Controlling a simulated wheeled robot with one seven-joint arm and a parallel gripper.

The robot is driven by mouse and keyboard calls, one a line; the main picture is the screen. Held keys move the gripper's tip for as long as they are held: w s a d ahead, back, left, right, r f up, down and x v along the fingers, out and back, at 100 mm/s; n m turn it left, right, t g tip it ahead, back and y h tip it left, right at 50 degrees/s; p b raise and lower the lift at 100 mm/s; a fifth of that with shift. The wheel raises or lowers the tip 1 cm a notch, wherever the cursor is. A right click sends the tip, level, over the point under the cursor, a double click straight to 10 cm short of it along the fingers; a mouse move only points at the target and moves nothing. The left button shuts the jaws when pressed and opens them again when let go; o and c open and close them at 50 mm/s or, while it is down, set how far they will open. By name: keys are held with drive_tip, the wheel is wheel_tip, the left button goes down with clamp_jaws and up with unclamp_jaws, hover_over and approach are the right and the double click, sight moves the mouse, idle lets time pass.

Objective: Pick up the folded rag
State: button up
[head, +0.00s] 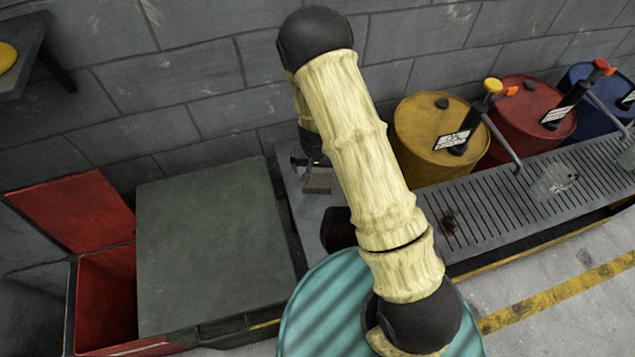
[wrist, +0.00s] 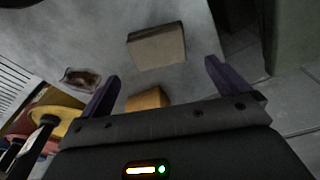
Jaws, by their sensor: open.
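A flat, tan-grey slab (wrist: 157,47) that looks like the folded rag lies on a grey surface in the wrist view, just beyond the fingertips and roughly centred between them. A small brownish slab, likely the same thing, shows in the head view (head: 318,182) on a grey bench. My gripper (wrist: 162,70) is open and empty, with its two purple fingers wide apart and apart from the slab. In the head view my arm hides most of my gripper.
An orange block (wrist: 147,101) sits close to the gripper's base, partly hidden. Yellow (head: 440,135), red (head: 525,112) and blue drums stand behind a slotted grating (head: 500,208). A red bin (head: 105,290) and grey-green box (head: 210,245) stand left.

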sight(317, 180)
drive_tip(key=f, duration=0.3)
drive_tip(key=shift+w+f, duration=0.15)
drive_tip(key=shift+w, duration=0.1)
drive_tip(key=shift+d+f+p, duration=0.15)
drive_tip(key=shift+f+p, duration=0.15)
drive_tip(key=shift+f, duration=0.15)
drive_tip(key=shift+w+f+p, duration=0.15)
drive_tip(key=shift+f+p, duration=0.05)
drive_tip(key=shift+f, duration=0.9)
drive_tip(key=shift+w+f+p, duration=0.1)
drive_tip(key=shift+f+p, duration=0.1)
drive_tip(key=shift+f, duration=0.85)
drive_tip(key=c, duration=0.8)
